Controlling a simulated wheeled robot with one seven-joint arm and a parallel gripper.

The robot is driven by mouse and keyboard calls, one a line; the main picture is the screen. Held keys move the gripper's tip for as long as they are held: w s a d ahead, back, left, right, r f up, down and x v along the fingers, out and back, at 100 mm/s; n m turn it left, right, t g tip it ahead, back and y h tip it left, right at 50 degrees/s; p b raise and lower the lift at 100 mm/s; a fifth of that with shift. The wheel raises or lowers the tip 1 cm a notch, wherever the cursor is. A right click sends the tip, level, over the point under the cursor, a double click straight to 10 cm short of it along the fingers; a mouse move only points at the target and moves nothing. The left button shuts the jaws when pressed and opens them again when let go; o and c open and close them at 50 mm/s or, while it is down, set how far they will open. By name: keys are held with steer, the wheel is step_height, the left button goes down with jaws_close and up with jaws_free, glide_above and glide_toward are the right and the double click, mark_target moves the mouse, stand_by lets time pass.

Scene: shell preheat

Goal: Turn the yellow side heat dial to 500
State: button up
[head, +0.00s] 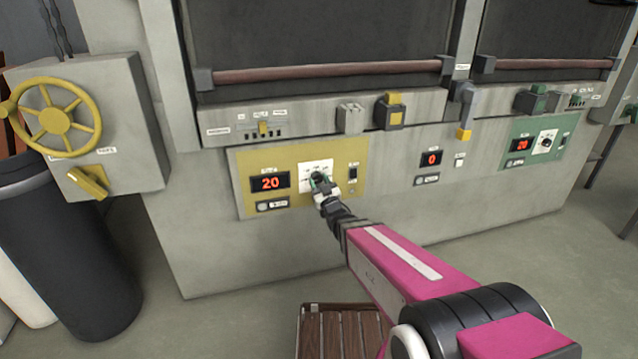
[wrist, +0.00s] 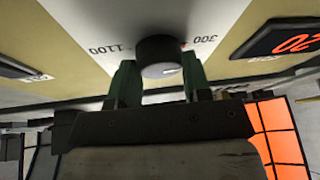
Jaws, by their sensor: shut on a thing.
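The yellow panel (head: 240,170) is on the front of the grey machine, with a red display (head: 269,183) reading 20. The yellow side heat dial (wrist: 158,56) is a dark round knob on a white plate, with 300 and 1100 printed beside it in the wrist view. My gripper (head: 320,183) reaches the dial in the head view and covers most of it. In the wrist view the green fingers of my gripper (wrist: 157,84) are on both sides of the knob, shut on it. The knob's pointer setting is not clear.
A dark switch (head: 353,173) sits right of the dial on the yellow panel. The green panel (head: 518,150) at right has its own dial (head: 546,143) and a display reading 20. A middle display (head: 431,159) reads 0. A slatted wooden stool (head: 336,330) stands on the floor below.

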steer(key=shift+m+h, duration=0.3)
steer(key=shift+m, duration=0.2)
steer(key=m+h, duration=0.1)
steer(key=m, duration=0.2)
steer(key=m+t+h, duration=0.1)
steer(key=m+h, duration=0.1)
steer(key=m, duration=0.1)
steer(key=shift+a+m+t, duration=0.2)
steer(key=shift+m+t, duration=0.1)
steer(key=shift+m, duration=0.1)
steer(key=shift+m+h, duration=0.95)
steer(key=shift+m, duration=0.7)
steer(key=shift+m+h, duration=0.95)
steer(key=shift+m, duration=0.7)
steer(key=o, duration=0.9)
steer(key=shift+s, duration=0.1)
steer(key=a+v, duration=0.1)
steer(key=v, duration=0.9)
steer(key=shift+s+d+f, duration=0.15)
steer(key=shift+s+d, duration=0.25)
steer(key=shift+d, duration=0.05)
